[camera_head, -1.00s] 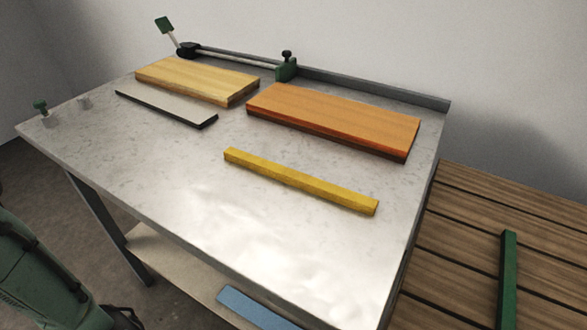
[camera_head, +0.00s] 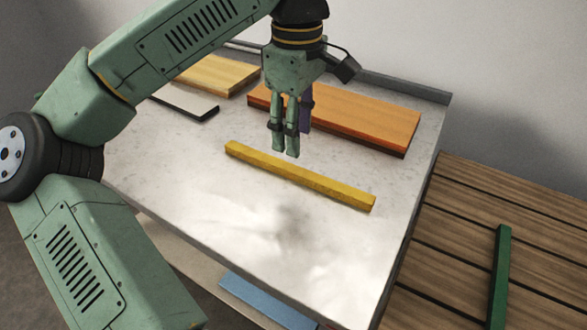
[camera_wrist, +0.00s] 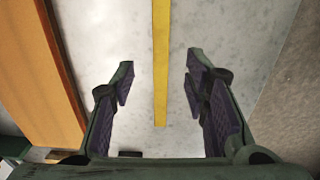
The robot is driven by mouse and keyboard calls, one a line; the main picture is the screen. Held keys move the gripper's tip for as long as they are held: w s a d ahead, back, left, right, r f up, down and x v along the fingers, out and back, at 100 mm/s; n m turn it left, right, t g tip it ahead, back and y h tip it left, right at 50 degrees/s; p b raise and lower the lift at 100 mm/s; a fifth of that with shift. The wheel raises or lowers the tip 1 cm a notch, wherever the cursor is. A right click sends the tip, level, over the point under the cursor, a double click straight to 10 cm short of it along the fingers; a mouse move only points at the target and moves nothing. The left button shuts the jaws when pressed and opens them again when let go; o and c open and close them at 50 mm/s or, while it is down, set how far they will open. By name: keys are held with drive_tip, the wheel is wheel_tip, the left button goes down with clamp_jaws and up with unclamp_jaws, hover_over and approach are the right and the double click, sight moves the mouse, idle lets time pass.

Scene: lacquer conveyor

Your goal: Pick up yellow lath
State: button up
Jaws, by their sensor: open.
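The yellow lath (camera_head: 300,176) lies flat on the grey worktable, slanting down to the right in the head view. My gripper (camera_head: 291,142) is above the table, pointing down, near the lath's left half. In the wrist view the yellow lath (camera_wrist: 161,65) runs lengthwise between my open, empty fingers (camera_wrist: 158,82), below them, with its near end in sight. The gripper does not appear to touch the lath.
An orange board (camera_head: 370,120) lies behind the lath, close to the gripper. A pale wood board (camera_head: 222,74) and a dark-edged grey plate (camera_head: 190,102) lie at the left. A slatted wooden surface (camera_head: 460,225) with a green lath (camera_head: 501,275) stands at the right. A blue piece (camera_head: 262,300) is on the lower shelf.

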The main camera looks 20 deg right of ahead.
sight(294, 169)
wheel_tip(294, 169, down, 8)
drive_tip(key=shift+a+r+p, duration=0.15)
drive_tip(key=shift+p, duration=0.55)
clamp_jaws()
